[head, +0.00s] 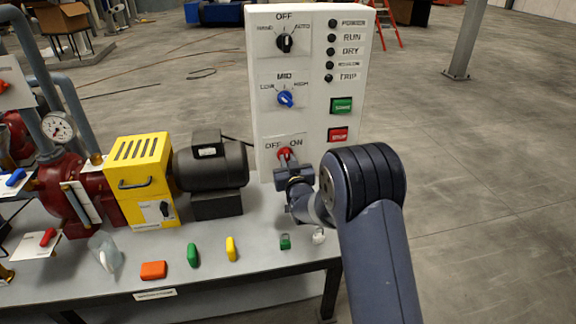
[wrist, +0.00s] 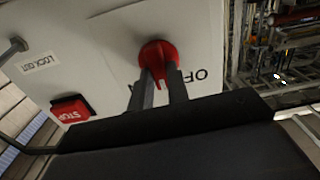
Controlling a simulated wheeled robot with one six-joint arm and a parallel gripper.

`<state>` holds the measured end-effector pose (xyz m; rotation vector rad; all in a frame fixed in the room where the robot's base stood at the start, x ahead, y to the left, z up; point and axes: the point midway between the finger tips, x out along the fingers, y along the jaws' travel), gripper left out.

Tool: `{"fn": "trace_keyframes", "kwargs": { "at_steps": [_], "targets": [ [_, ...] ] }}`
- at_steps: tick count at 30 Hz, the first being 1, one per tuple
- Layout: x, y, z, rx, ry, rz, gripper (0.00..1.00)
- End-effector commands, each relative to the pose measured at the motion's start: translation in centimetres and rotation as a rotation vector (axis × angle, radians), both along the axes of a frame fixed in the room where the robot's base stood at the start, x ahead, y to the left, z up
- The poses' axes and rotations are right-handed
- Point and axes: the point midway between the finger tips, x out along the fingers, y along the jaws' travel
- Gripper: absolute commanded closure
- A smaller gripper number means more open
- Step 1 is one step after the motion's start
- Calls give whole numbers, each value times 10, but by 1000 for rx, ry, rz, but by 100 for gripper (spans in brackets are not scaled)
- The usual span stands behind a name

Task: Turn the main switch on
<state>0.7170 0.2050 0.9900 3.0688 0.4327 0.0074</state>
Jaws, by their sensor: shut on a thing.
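The main switch (head: 284,153) is a red rotary knob low on the white control panel (head: 262,105), with "OFF" and "ON" printed above it. My gripper (head: 288,163) reaches the panel from the front. In the wrist view, its two dark fingers (wrist: 163,88) are shut on the red knob (wrist: 158,55), one finger at either side of its grip. Part of the "OFF" print shows beside the knob there; the "ON" print is mostly hidden by the fingers. The knob's exact angle is hard to tell.
Above the knob are a blue selector (head: 286,99) and a black selector (head: 285,43). A green button (head: 341,105) and red stop button (head: 338,134) sit at right. A motor (head: 222,165) stands left of the panel. Small coloured pieces lie along the table's front.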

Motion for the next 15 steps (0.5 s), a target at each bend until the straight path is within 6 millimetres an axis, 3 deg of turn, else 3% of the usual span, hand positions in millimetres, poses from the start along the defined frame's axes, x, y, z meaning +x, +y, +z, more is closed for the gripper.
{"fn": "trace_keyframes", "kwargs": {
  "at_steps": [15],
  "targets": [
    [1,-2,-8,373,102,0,100]
  ]
}}
